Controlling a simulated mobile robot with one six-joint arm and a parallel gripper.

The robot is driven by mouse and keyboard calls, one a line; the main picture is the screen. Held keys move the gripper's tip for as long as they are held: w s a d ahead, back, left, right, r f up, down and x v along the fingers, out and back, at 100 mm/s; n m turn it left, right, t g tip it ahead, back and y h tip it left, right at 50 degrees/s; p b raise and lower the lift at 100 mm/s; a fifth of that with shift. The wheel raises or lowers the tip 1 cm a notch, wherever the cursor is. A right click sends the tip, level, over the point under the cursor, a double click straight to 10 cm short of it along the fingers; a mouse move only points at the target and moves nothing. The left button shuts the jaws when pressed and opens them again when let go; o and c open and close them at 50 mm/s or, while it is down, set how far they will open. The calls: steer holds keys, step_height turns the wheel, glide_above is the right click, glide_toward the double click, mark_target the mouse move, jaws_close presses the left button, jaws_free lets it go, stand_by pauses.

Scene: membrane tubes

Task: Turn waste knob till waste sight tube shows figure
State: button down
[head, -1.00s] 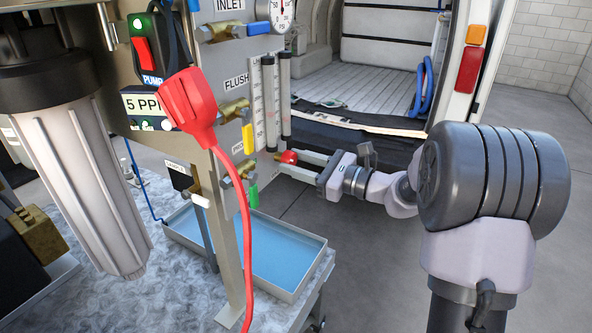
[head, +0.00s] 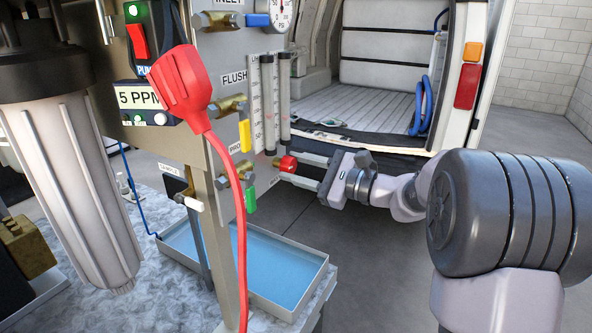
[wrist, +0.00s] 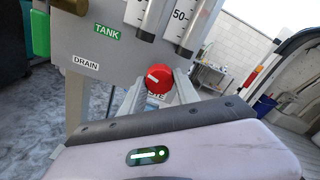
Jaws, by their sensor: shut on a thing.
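The red waste knob (head: 288,163) sits low on the grey panel's right side, below two clear sight tubes. My gripper (head: 290,168) is shut on it, one finger on each side. The left sight tube (head: 268,100) and right sight tube (head: 285,98) stand upright beside a printed scale. The tube bottoms show in the wrist view, with a "50" mark between them. I cannot read the float levels or any target figure.
A red plug and cord (head: 185,90) hang in front of the panel. Yellow (head: 245,135) and green (head: 250,198) valve handles are left of the knob. A tray of blue water (head: 300,292) lies below. An open van (head: 385,90) stands behind.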

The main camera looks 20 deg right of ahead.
steer(key=c, duration=0.9)
jaws_free()
steer(key=p+v, duration=0.2)
steer(key=v, duration=1.5)
steer(key=shift+s+d+p, duration=0.2)
steer(key=shift+p, duration=0.2)
steer(key=shift+r, duration=0.1)
